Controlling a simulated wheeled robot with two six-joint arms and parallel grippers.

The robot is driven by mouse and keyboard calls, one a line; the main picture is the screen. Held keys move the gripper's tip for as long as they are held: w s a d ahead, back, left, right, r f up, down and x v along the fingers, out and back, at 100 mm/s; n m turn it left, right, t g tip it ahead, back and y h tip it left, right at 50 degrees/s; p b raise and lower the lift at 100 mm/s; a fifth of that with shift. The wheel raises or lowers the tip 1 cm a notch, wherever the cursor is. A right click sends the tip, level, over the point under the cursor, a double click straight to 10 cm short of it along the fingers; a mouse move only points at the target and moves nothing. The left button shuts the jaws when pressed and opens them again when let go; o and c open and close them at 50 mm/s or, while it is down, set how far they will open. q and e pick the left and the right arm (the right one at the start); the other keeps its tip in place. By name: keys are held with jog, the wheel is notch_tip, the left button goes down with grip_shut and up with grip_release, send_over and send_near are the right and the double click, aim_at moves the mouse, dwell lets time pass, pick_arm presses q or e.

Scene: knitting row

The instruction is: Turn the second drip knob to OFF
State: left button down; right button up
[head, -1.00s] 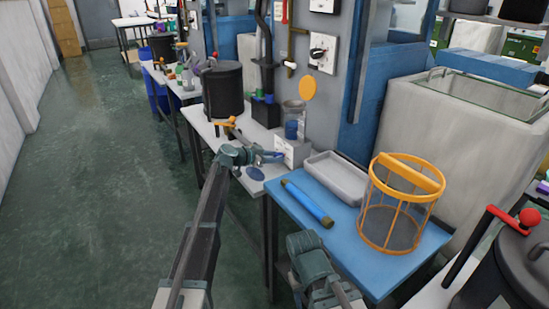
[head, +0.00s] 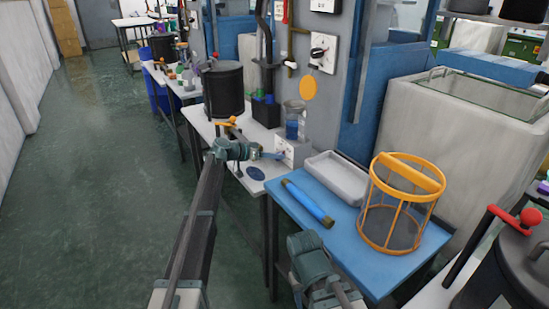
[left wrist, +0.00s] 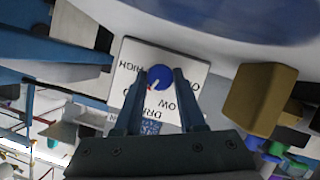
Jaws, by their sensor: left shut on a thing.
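The drip knob (left wrist: 158,76) is a round blue dial on a white labelled panel (left wrist: 138,55) in the left wrist view. HIGH reads upside down; the other labels are partly hidden behind the fingers. In the head view the white box (head: 293,150) stands on the white bench, a beaker of blue liquid (head: 292,128) above it. My left gripper (left wrist: 169,72) is shut on the knob; in the head view it reaches the box front (head: 279,156). My right arm shows low in the head view, its jaws out of sight.
A blue bench (head: 350,262) in front holds a blue tube (head: 308,203), a grey tray (head: 335,175) and an orange-framed basket (head: 375,238). A black pot (head: 222,90) stands behind on the white bench (head: 203,128). The floor on the left is clear.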

dwell(0.5)
pick_arm(q)
jog(key=c, duration=0.5)
grip_release()
jog(key=shift+a, duration=0.1)
jog(key=p+v, duration=0.4)
jog(key=v, duration=0.8)
jog(key=shift+a+p, duration=0.35)
jog(key=shift+s+a+r, duration=0.15)
jog(key=shift+s+a, duration=0.05)
jog(key=shift+a, duration=0.3)
